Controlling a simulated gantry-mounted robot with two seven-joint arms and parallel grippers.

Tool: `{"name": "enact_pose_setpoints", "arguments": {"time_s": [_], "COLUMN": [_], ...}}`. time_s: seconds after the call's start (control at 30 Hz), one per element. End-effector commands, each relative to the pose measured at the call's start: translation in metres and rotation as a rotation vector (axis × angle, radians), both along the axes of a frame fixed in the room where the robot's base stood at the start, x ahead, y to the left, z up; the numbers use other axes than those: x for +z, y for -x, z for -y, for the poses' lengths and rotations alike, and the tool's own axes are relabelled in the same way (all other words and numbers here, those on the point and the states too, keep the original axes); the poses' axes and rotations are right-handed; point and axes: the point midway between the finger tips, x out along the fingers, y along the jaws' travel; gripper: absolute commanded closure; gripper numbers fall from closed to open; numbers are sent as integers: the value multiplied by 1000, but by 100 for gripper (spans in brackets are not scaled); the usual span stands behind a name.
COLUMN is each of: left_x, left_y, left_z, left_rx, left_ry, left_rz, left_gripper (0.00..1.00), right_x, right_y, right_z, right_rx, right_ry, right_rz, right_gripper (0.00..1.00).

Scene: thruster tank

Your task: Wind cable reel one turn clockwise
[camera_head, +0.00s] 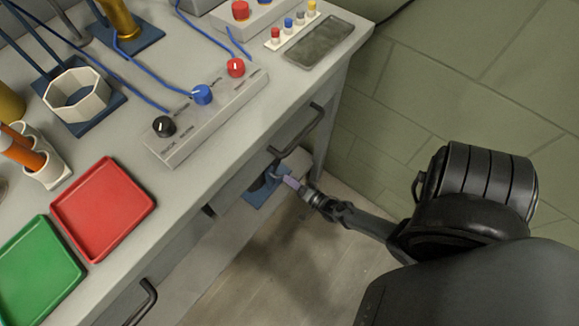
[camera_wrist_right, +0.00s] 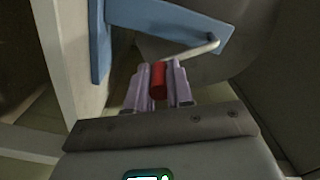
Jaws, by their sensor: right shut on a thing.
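The cable reel's mount shows as a blue plate (camera_head: 264,190) low under the bench front, within the drawer area. In the right wrist view the blue bracket (camera_wrist_right: 190,30) is close ahead, with a thin grey crank rod (camera_wrist_right: 190,49) running in front of it. A red crank handle (camera_wrist_right: 157,80) stands between the fingers of my right gripper (camera_wrist_right: 159,88), which is shut on it. In the head view the right gripper (camera_head: 289,181) reaches in from the right beside the blue plate. The reel's drum and cable are not clear. My left gripper is out of view.
Above is a grey bench top with a control box (camera_head: 205,118) with black, blue and red knobs. A red tray (camera_head: 103,210) and a green tray (camera_head: 38,275) lie at left. Drawer handles (camera_head: 302,130) jut from the bench front. The floor at right is clear.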

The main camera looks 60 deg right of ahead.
Motion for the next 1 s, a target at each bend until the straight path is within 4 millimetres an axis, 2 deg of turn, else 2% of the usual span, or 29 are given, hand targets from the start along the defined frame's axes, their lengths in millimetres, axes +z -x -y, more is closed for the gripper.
{"name": "enact_pose_setpoints", "arguments": {"time_s": [0.5, 0.73, 1.0], "left_x": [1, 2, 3], "left_y": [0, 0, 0], "left_z": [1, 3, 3], "left_rx": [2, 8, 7], "left_ry": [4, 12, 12], "left_rz": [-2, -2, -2], "left_gripper": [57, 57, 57], "right_x": [-14, -15, -16], "right_y": [-6, -8, -8], "right_z": [-29, -38, -43], "right_rx": [0, 1, 2], "right_ry": [-447, -572, -638], "right_rz": [90, 116, 128], "right_gripper": [100, 100, 100]}}
